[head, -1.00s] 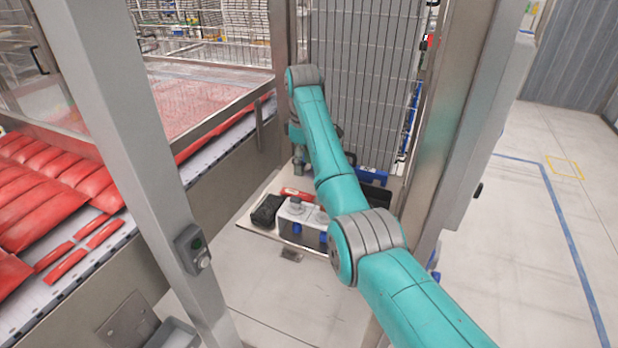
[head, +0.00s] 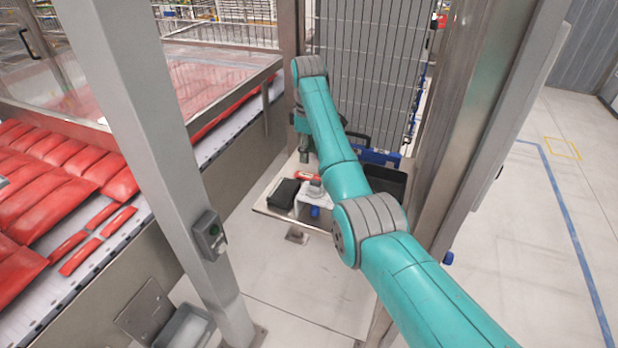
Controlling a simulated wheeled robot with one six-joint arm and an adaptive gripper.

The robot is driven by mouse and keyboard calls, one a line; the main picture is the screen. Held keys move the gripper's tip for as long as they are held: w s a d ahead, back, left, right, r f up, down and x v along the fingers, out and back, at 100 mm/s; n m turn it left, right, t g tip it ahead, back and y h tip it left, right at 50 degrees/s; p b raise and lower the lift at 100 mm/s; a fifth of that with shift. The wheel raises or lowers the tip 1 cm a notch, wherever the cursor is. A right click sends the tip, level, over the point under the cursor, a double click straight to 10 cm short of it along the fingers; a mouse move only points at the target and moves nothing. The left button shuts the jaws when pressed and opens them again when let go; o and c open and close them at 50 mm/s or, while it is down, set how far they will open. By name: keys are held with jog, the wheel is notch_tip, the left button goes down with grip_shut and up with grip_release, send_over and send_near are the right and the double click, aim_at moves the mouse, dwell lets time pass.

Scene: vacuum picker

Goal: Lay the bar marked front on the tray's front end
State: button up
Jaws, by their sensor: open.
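My gripper (head: 304,156) is small and partly dark at the end of the teal arm. It hangs open above the back left part of a small shelf (head: 272,208), with nothing seen in it. A black open-topped tray (head: 389,181) shows at the shelf's right, partly hidden by my arm. I cannot make out a bar marked front, and no marking is readable. A blue piece (head: 380,157) stands at the tray's back edge. A red object with a pale label (head: 308,176) lies just below my gripper.
A black case (head: 284,193) and a white block with a grey knob (head: 312,198) crowd the shelf. A steel post (head: 150,130) stands at left, before a conveyor of red packs (head: 60,190). A mesh panel (head: 365,75) rises behind. Floor at right is clear.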

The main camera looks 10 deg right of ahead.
aim_at(308, 175)
jog(key=f, duration=0.7)
jog(key=shift+s+f, duration=0.2)
jog(key=shift+f, duration=0.05)
grip_shut()
jog(key=shift+r, duration=0.15)
notch_tip(308, 175, up, 10)
dwell(0.4)
